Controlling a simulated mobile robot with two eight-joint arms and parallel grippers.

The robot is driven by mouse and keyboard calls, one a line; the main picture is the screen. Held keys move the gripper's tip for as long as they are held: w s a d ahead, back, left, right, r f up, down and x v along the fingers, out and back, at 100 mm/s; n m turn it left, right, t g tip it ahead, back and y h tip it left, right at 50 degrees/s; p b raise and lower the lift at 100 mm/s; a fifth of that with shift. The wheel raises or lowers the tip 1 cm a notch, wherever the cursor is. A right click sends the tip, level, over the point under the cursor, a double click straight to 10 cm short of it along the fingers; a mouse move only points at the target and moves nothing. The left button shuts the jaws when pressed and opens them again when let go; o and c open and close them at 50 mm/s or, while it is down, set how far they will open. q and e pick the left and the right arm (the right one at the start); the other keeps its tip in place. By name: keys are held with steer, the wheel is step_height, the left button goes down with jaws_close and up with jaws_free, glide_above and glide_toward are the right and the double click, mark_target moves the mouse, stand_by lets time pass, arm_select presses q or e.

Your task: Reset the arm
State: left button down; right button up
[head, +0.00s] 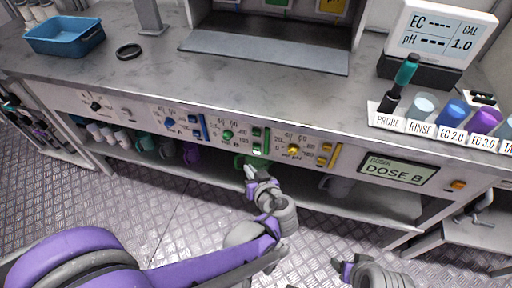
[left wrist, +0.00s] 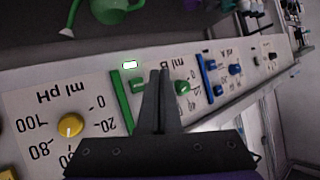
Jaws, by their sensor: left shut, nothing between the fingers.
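My left gripper (head: 249,173) is shut and empty, just in front of the counter's dosing panel (head: 340,153), below its green section. In the left wrist view its two fingers (left wrist: 161,75) are together, and the panel looks upside down. The green knob (left wrist: 182,87) and green bar (left wrist: 121,100) show on either side of the fingers. A small light near the green bar (left wrist: 130,65) glows white-green. My right gripper (head: 342,266) shows only in part at the bottom of the head view, over the floor. Its fingers are too unclear to read.
The counter (head: 150,75) carries a blue tray (head: 65,36), a black ring (head: 129,51), an EC/pH meter (head: 435,45) and labelled cups at right. A display (head: 397,171) reads DOSE B. A green watering can (left wrist: 85,12) and several mugs stand on the shelf below. The floor is clear.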

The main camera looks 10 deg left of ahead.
stand_by(0.4)
arm_select(q)
steer(key=s+a+f+m+g+h, duration=0.1)
steer(key=s+a+m+g+h, duration=0.15)
steer(key=s, duration=0.75)
steer(key=s+a+f+m+g+h, duration=0.1)
steer(key=s+a+m+g+h, duration=0.2)
steer(key=s, duration=0.6)
step_height(320, 180, up, 23)
steer(key=n+h+p, duration=0.1)
steer(key=p, duration=1.9)
steer(key=shift+w+r+t+h, duration=0.15)
steer(key=shift+w+t+h, duration=0.2)
steer(key=shift+t, duration=0.1)
arm_select(e)
step_height(320, 180, up, 23)
steer(key=w+t, duration=0.1)
steer(key=shift+w, duration=0.3)
arm_select(q)
steer(key=shift+s, duration=0.1)
arm_select(e)
steer(key=shift+s, duration=0.15)
